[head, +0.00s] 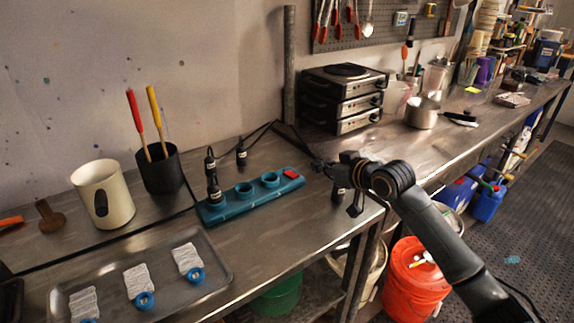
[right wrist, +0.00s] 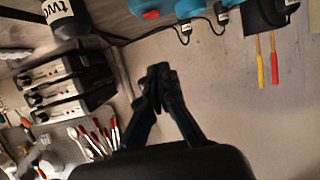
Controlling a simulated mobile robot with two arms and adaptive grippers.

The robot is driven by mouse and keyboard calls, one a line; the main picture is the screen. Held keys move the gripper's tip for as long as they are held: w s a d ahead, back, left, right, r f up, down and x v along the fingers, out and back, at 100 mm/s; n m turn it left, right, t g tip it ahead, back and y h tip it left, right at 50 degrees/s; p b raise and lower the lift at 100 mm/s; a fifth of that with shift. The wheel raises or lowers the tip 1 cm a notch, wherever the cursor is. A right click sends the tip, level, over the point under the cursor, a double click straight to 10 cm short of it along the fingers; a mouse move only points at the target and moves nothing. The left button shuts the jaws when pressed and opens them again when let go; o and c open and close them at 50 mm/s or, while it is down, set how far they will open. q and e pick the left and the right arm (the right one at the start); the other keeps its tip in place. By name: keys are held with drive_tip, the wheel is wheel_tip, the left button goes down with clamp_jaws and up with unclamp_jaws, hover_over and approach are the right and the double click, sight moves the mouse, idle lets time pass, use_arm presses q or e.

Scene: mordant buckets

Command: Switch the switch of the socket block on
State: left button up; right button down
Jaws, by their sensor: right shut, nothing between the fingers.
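The teal socket block (head: 235,207) lies on the metal bench, with a red switch (head: 291,174) at its right end. Black plugs (head: 213,185) stand at its left end, and two round sockets are empty. In the right wrist view the block (right wrist: 178,8) is cut by the top edge, with the red switch (right wrist: 151,14) at its left end. My right gripper (head: 318,164) is just right of the switch, apart from it in the picture. Its fingers (right wrist: 158,73) are shut and empty. Whether the switch is on cannot be told. My left gripper is out of view.
Stacked hotplates (head: 345,95) stand behind my right gripper. A dark labelled object (head: 338,194) stands below it. A black cup (head: 160,170) with red and yellow handles and a cream mug (head: 102,195) are left of the block. A metal tray (head: 218,268) lies in front.

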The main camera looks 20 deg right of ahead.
hover_over(291, 174)
drive_tip(key=s+d, duration=0.1)
drive_tip(key=s, duration=0.2)
drive_tip(key=f+p, duration=0.1)
drive_tip(key=f, duration=0.2)
drive_tip(key=shift+w+f, duration=0.15)
drive_tip(key=shift+w, duration=0.05)
drive_tip(key=f, duration=0.2)
drive_tip(key=shift+s+d+f, duration=0.2)
drive_tip(key=shift+s+f, duration=0.05)
drive_tip(key=shift+f, duration=0.1)
drive_tip(key=shift+s+f, duration=0.1)
drive_tip(key=shift+f, duration=0.5)
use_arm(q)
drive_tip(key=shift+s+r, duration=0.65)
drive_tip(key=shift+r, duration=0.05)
